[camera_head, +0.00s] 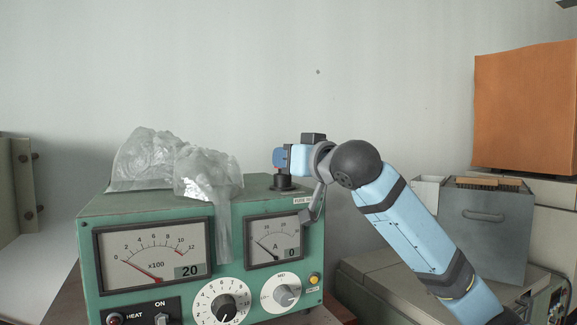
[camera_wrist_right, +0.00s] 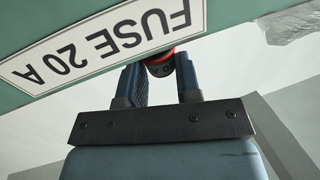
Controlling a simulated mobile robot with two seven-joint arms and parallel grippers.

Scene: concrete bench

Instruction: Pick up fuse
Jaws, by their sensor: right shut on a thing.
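My right gripper (camera_head: 281,163) reaches in from the right, above the top right of the green instrument box (camera_head: 90,235). In the right wrist view its two blue-grey fingers (camera_wrist_right: 160,80) are shut on the fuse (camera_wrist_right: 160,66), a dark round piece with a red band. Much of the fuse is hidden between the fingers. A black round base (camera_head: 283,183) stands on the box just below the fingers. I cannot tell whether the fuse is still seated in it. My left gripper is not in view.
A crumpled clear plastic sheet (camera_head: 208,172) lies on the box and hangs over its front. A white label reading "FUSE 20 A" (camera_wrist_right: 100,45) is near the fingers. A grey metal case (camera_head: 485,215) and an orange box (camera_head: 525,110) stand at right.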

